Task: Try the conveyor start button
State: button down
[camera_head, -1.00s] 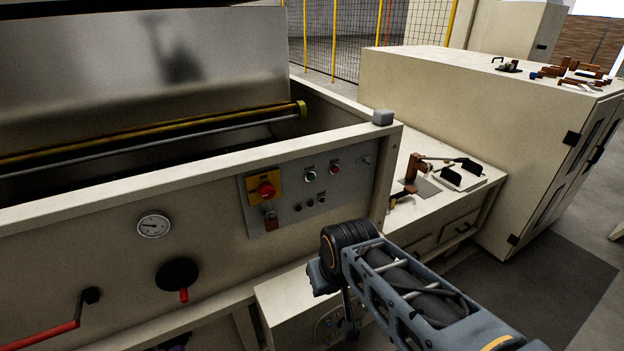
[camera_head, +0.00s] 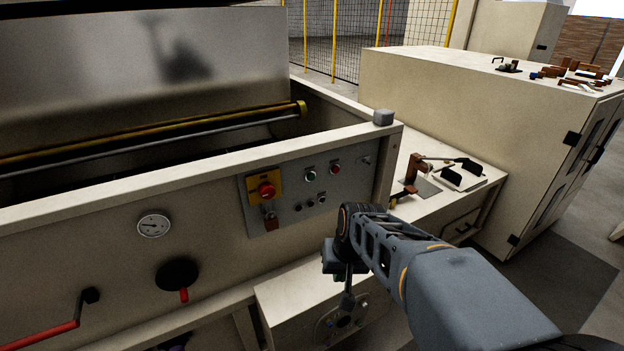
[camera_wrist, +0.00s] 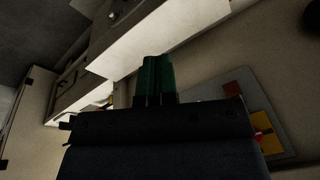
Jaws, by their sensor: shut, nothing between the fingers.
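A grey control panel (camera_head: 290,222) sits on the front of the cream machine. A small button with a greenish centre (camera_head: 311,175) is at its upper middle, and a red button (camera_head: 335,168) is to its right. Several small dark buttons lie below. I cannot read which is the conveyor start. My gripper (camera_wrist: 156,60) shows in the wrist view as two green fingers pressed together, empty. It is in front of and apart from the panel, which also shows tilted at the right of the wrist view (camera_wrist: 236,106). In the head view my arm's end is below the panel's right part.
A red rotary switch (camera_head: 266,190) on a yellow plate, with a padlock (camera_head: 271,221) below, is at the panel's left. A gauge (camera_head: 154,224) and a red-handled crank (camera_head: 50,334) are further left. A side bench (camera_head: 440,205) with a clamp stands right.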

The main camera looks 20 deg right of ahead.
aim_at(311, 177)
jog(key=w+d+r+m+t+y, duration=0.2)
jog(key=w+d+m+t, duration=0.1)
jog(key=w, duration=0.6)
jog(key=w+d+r+m+t+y, duration=0.2)
jog(key=w+d+m+t, duration=0.1)
jog(key=w, duration=0.6)
jog(key=shift+w+d+r, duration=0.15)
jog(key=shift+w+r, duration=0.1)
jog(key=shift+r, duration=0.1)
jog(key=shift+y, duration=0.3)
jog(key=w+a+p, duration=0.1)
jog(key=w+p, duration=0.2)
jog(key=w, duration=0.5)
jog(key=shift+w+a, duration=0.25)
jog(key=shift+w, duration=0.05)
jog(key=shift+w, duration=0.15)
dwell(0.7)
jog(key=shift+w+a, duration=0.1)
jog(key=shift+w, duration=0.2)
